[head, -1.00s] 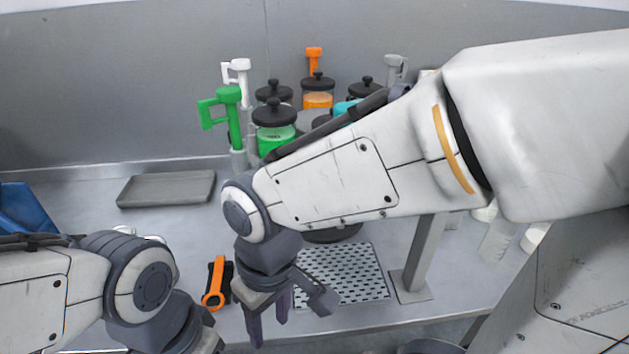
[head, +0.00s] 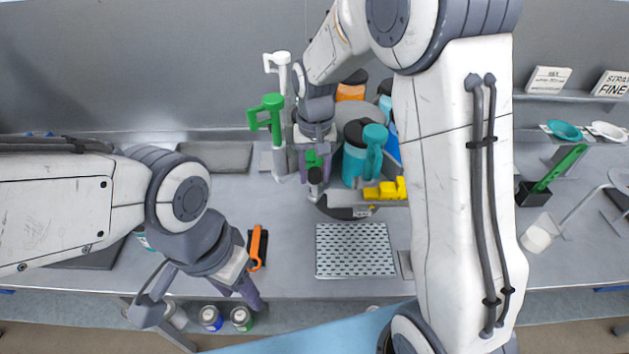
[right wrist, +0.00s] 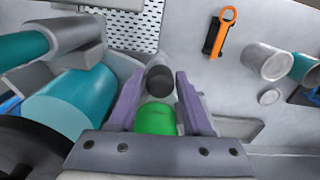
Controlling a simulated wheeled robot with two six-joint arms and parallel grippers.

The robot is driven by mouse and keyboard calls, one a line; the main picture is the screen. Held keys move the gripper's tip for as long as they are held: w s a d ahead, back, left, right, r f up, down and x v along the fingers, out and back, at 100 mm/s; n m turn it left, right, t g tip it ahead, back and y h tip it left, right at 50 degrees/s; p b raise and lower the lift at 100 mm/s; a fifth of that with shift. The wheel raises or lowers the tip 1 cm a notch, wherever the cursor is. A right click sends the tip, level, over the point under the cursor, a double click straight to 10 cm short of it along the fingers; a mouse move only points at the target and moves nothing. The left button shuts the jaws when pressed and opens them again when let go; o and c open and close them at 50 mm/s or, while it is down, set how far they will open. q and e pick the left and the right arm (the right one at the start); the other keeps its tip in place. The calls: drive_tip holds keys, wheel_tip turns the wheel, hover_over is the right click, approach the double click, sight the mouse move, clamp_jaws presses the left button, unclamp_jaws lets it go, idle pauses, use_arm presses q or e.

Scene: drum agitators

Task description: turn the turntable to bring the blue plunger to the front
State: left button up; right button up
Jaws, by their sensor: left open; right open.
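The turntable's dark curved base (head: 345,211) shows at the front of the cluster at the back centre; my right arm hides much of the rest. A teal plunger handle (head: 375,140) stands over a teal container (head: 355,162). A blue piece (head: 392,150), possibly of the blue plunger, shows just right of it, mostly hidden. My right gripper (head: 314,165) points down at the cluster's left front. In the right wrist view its open purple fingers (right wrist: 160,95) straddle a green piece (right wrist: 156,118) with a dark round end; contact is unclear. My left gripper (head: 200,302) is open and empty at the table's front left.
A green plunger (head: 268,115) and a white plunger (head: 278,70) stand left of my right gripper. A grey tray (head: 216,157) lies back left.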

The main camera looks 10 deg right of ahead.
sight(315, 186)
drive_tip(key=shift+f+p, duration=0.45)
drive_tip(key=shift+f, duration=1.9)
drive_tip(key=shift+c, duration=0.3)
clamp_jaws()
drive_tip(key=shift+r, duration=0.1)
